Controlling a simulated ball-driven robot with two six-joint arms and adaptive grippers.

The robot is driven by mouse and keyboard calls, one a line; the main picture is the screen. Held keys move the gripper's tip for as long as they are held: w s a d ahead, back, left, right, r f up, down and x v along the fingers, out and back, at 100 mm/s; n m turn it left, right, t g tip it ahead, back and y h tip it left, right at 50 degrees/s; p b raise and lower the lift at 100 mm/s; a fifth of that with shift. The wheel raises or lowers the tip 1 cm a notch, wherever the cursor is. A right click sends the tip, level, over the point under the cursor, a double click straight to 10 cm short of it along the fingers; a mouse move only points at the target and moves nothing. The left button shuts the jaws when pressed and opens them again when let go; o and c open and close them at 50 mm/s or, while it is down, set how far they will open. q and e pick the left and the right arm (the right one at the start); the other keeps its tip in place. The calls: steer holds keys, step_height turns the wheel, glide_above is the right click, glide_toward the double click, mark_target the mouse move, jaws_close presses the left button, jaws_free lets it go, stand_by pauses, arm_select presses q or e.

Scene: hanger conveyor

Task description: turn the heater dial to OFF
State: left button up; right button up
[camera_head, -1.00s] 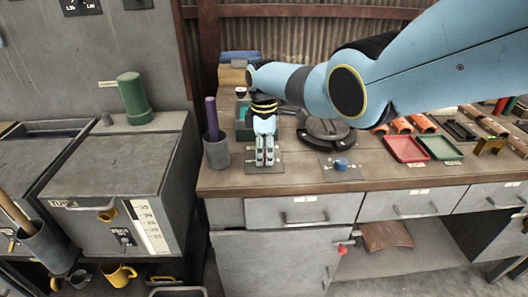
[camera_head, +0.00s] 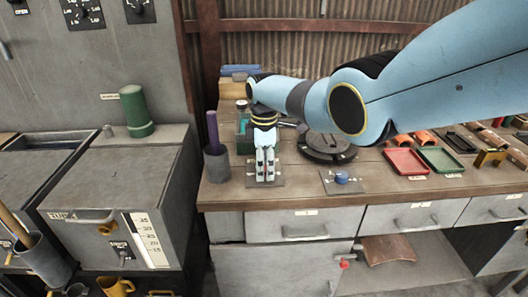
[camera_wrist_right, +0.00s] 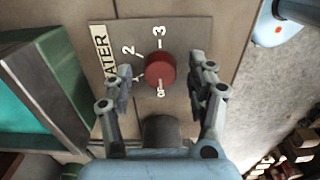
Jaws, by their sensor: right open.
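The heater dial (camera_wrist_right: 160,70) is a round red knob on a grey plate (camera_wrist_right: 195,35). The plate carries a HEATER label (camera_wrist_right: 104,54) and marks that read 2, 3 and OFF. I cannot make out where the dial points. My right gripper (camera_wrist_right: 160,88) is open, with one finger on each side of the dial and a gap to both. In the head view my right gripper (camera_head: 265,177) points down over the plate on the bench and hides the dial. My left gripper is not in view.
A grey cup (camera_head: 217,165) with a purple rod stands left of the gripper. A blue knob (camera_head: 341,177) on its own plate is to the right. A dark round device (camera_head: 327,146) sits behind. Red (camera_head: 406,161) and green (camera_head: 440,159) trays lie farther right.

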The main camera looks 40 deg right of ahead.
step_height(320, 180, up, 12)
steer(key=shift+f, duration=0.15)
stand_by(0.6)
